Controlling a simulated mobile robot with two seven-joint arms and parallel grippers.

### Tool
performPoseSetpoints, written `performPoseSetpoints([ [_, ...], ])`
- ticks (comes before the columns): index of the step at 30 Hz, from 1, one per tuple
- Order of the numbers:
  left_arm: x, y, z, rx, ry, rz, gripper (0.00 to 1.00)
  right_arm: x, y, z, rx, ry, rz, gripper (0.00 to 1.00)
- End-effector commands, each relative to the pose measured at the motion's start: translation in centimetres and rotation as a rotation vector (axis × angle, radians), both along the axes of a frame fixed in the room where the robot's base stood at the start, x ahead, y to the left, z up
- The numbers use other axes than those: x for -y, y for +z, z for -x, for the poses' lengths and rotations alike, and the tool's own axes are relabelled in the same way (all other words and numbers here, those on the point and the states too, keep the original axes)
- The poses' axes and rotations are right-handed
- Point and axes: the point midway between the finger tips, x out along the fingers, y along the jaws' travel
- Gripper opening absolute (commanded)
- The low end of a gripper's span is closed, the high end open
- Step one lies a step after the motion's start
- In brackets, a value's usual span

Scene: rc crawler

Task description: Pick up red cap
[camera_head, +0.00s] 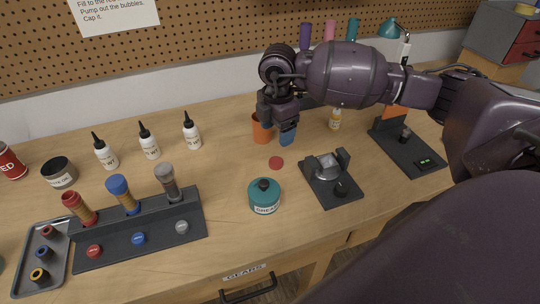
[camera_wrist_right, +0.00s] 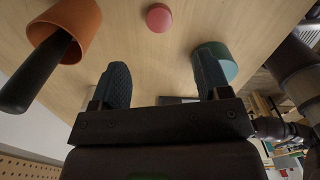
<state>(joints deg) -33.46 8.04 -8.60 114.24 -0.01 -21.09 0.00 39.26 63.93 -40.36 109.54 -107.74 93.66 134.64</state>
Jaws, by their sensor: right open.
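A small red cap (camera_head: 276,162) lies flat on the bare wooden bench, just in front of the orange cup. It also shows in the right wrist view as a pinkish-red disc (camera_wrist_right: 159,18) at the top, beyond my fingertips and roughly centred between them. My right gripper (camera_head: 287,138) points down above the bench, behind the red cap and beside the orange cup. In the right wrist view my right gripper (camera_wrist_right: 162,75) has its two dark blue fingers wide apart with nothing between them. My left gripper is not in view.
The orange cup (camera_wrist_right: 85,22) with a black-handled tool stands close to my right gripper. A teal grease jar (camera_head: 265,196) stands in front of the red cap. A dark stand (camera_head: 155,232) holds red, blue and grey shocks at left. A dark fixture (camera_head: 340,190) sits at right.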

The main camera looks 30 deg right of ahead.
Motion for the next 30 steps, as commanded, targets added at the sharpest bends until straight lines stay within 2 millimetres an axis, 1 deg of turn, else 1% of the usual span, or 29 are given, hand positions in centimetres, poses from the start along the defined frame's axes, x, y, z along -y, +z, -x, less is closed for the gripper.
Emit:
performPoseSetpoints([
  [3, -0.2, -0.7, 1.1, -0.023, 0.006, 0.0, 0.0, -0.1, -1.5, 0.1, -0.005, 0.001, -0.002, 0.7],
  [7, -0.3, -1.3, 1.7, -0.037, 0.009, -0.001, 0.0, -0.1, -3.4, 0.0, -0.004, 0.0, -0.004, 0.7],
  [10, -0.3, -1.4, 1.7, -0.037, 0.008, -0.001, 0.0, -0.1, -4.7, 0.0, -0.004, 0.002, -0.004, 0.7],
  [17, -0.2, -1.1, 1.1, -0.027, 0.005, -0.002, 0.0, -0.1, -5.9, -0.1, -0.002, 0.003, -0.005, 0.7],
  [27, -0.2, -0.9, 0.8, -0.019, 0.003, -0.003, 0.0, 0.0, -10.2, -0.4, -0.003, 0.003, -0.005, 0.7],
  [30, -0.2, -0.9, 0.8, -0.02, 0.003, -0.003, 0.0, 0.0, -10.5, -0.4, -0.001, 0.004, -0.005, 0.7],
])
